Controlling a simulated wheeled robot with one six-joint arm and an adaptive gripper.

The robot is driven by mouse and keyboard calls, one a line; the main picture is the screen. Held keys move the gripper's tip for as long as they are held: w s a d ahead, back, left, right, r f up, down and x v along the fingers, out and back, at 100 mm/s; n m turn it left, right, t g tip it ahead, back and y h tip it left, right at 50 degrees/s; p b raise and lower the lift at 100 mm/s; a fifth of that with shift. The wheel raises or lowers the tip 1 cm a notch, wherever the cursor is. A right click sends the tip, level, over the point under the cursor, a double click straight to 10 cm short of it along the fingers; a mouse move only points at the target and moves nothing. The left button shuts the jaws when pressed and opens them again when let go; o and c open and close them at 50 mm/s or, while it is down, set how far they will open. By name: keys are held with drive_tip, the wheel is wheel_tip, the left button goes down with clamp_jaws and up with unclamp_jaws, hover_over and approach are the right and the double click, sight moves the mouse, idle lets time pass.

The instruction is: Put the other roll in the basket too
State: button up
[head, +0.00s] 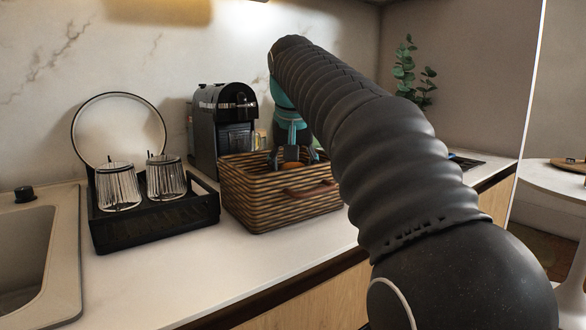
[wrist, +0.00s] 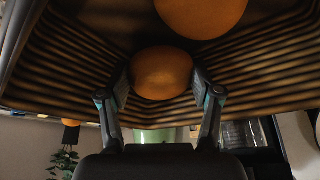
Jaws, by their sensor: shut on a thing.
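The woven basket (head: 265,203) stands on the counter, brown with dark stripes and a handle on its front. My gripper (head: 291,158) reaches down into its top opening. In the wrist view the fingers of my gripper (wrist: 162,82) are closed on both sides of an orange-brown roll (wrist: 162,66), inside the basket walls (wrist: 70,65). A second roll (wrist: 200,14) lies in the basket beside it, at the top of the wrist view. In the head view a bit of orange-brown roll (head: 292,165) shows below my fingers; the front wall hides the rest.
A black dish rack (head: 150,228) with two ribbed glasses and a plate stands left of the basket. A coffee machine (head: 222,125) stands behind. A sink (head: 30,255) is at far left. Counter in front of the basket (head: 200,285) is clear.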

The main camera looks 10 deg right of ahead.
drive_tip(key=shift+f, duration=0.4)
drive_tip(key=o, duration=1)
drive_tip(key=shift+r, duration=0.1)
drive_tip(key=shift+r, duration=0.25)
drive_tip(key=v, duration=1.2)
drive_tip(key=shift+r, duration=0.25)
